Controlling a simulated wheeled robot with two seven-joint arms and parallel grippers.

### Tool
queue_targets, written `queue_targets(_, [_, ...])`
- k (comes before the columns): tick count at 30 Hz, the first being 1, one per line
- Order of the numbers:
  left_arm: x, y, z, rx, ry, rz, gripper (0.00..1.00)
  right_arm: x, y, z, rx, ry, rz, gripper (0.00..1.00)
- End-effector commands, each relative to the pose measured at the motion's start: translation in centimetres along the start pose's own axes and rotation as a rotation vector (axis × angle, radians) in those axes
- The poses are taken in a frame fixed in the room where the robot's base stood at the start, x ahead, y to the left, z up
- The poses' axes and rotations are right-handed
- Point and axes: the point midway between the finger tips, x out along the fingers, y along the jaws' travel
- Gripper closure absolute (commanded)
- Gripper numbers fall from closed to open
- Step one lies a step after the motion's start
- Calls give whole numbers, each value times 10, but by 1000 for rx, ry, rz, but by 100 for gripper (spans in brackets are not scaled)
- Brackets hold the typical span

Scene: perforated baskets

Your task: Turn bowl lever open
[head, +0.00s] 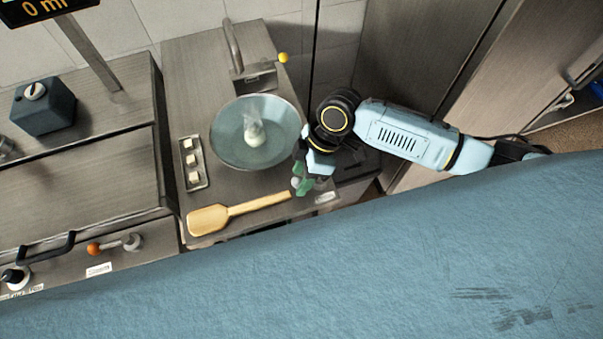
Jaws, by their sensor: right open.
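A wide grey-blue bowl (227,145) sits in the counter unit at the centre of the head view, with a whitish lump and a wisp of steam inside. My right gripper (300,185) has green fingertips and is open at the front right edge of this unit, just below and right of the bowl. A small pale round shape shows by the fingertips; I cannot tell whether it is a lever knob. A lever with a yellow knob (283,57) stands behind the bowl by the spout. My left gripper is not in view.
A wooden spatula (210,219) lies along the front edge, its handle end close to my right gripper. A switch panel (193,163) is left of the bowl. An orange-knobbed lever (93,249) is on the left unit's front. Tall cabinets stand at right.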

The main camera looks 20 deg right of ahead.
Motion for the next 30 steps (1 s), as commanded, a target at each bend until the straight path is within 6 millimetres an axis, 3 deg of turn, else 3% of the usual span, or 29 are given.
queue_targets(10, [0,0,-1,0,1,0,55,4,0,0,0,0,1,52])
queue_targets(21, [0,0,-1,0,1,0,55,4,0,0,0,0,1,100])
queue_targets(30, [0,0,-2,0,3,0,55,2,2,2,-2,-1,0,100])
